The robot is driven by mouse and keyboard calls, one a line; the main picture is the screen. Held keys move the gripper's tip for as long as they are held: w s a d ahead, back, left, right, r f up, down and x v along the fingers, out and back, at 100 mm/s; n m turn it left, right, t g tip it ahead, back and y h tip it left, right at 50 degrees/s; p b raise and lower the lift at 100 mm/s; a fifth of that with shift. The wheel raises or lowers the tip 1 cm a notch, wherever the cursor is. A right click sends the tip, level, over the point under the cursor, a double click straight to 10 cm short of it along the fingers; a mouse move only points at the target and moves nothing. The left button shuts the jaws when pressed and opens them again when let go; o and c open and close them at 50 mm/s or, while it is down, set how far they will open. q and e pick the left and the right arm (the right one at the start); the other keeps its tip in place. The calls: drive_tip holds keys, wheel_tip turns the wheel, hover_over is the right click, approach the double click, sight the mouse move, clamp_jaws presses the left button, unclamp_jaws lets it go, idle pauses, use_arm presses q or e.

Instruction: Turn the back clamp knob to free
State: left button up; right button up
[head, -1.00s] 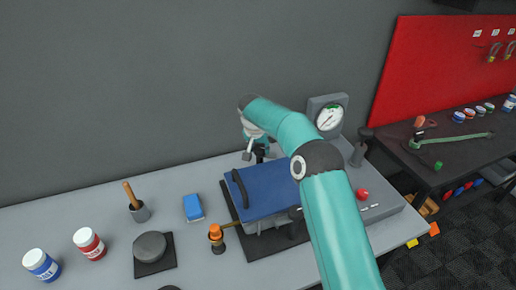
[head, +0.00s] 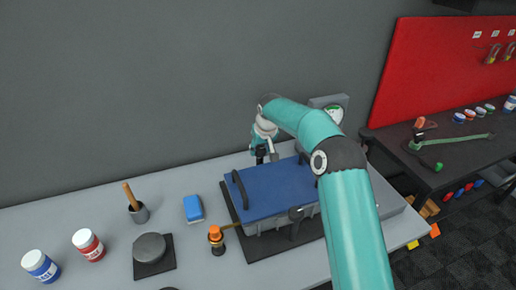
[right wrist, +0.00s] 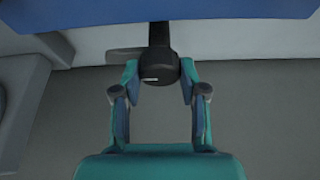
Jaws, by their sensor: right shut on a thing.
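The back clamp knob is a black round knob (right wrist: 160,68) with a short pale line on its face. It shows in the right wrist view at the end of a dark stem by the edge of the blue cover. My right gripper (right wrist: 159,80) is shut on it, one fingertip at each side. In the head view the right gripper (head: 264,150) is at the back edge of the blue cover (head: 275,187), and the knob is mostly hidden by it. My left gripper is not in view.
A gauge (head: 334,108) stands behind my arm, partly covered. The wall is close behind.

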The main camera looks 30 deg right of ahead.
drive_tip(key=shift+w+r, duration=0.25)
drive_tip(key=o, duration=1.1)
drive_tip(key=shift+f, duration=0.15)
drive_tip(key=shift+o, duration=0.2)
drive_tip(key=shift+s, duration=0.1)
drive_tip(key=v, duration=1.1)
drive_tip(key=shift+s+r, duration=0.25)
drive_tip(key=shift+r, duration=0.1)
